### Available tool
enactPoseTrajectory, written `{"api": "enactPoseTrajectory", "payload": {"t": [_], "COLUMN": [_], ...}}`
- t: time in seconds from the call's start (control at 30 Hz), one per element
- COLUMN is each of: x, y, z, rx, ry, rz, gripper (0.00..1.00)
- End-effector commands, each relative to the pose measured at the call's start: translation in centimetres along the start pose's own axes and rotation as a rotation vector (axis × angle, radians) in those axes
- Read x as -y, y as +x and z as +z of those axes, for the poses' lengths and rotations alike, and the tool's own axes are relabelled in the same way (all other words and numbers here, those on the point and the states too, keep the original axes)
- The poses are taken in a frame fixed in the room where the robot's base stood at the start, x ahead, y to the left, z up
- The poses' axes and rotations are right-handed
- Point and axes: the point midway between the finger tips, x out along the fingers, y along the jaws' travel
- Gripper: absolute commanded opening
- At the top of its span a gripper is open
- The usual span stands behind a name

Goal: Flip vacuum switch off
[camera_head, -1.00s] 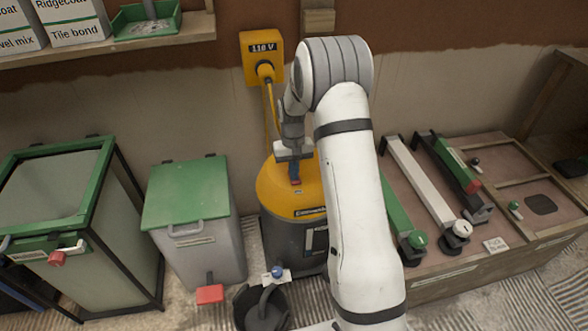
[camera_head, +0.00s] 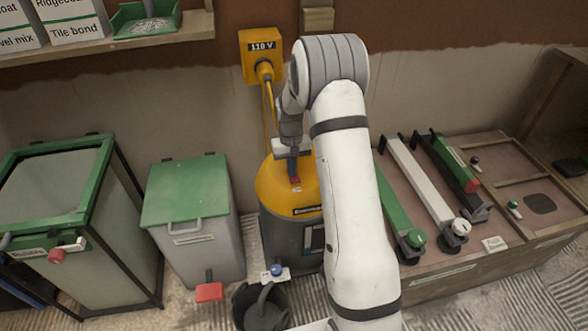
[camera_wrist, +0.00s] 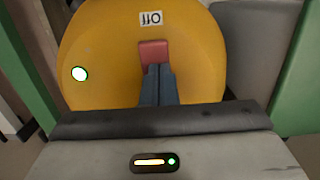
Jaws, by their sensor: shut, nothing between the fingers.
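The vacuum (camera_head: 312,235) has a yellow domed top and a dark grey drum, and stands by the back wall. Its red switch (camera_wrist: 153,53) sits on the yellow top in the wrist view, below a small white label with black marks. A little of the red switch (camera_head: 295,181) also shows in the head view. My gripper (camera_wrist: 154,68) is shut and empty, its fingertips at the near edge of the switch and hiding its lower part. I cannot tell whether they touch it. A round light (camera_wrist: 79,74) on the yellow top looks white with a green rim.
A yellow 110 V socket box (camera_head: 262,57) with a yellow cable is on the wall behind. A grey bin with a green lid (camera_head: 186,190) stands left of the vacuum. A bench (camera_head: 430,275) with long tools is on the right. A black bucket (camera_head: 243,302) stands in front.

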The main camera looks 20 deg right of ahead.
Motion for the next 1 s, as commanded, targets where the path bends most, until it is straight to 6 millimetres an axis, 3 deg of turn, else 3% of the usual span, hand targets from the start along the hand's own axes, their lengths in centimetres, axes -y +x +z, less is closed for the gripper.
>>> {"api": "enactPoseTrajectory", "payload": {"t": [0.47,0.67,1.0], "x": [-0.1,-0.1,-0.2], "y": [-0.8,-3.8,-11.0], "z": [-0.2,-0.2,-0.7], "rx": [0.001,-0.001,-0.001], "ry": [0.002,0.001,0.003], "rz": [0.0,0.0,0.0], "gripper": [0.0,0.0,0.0]}}
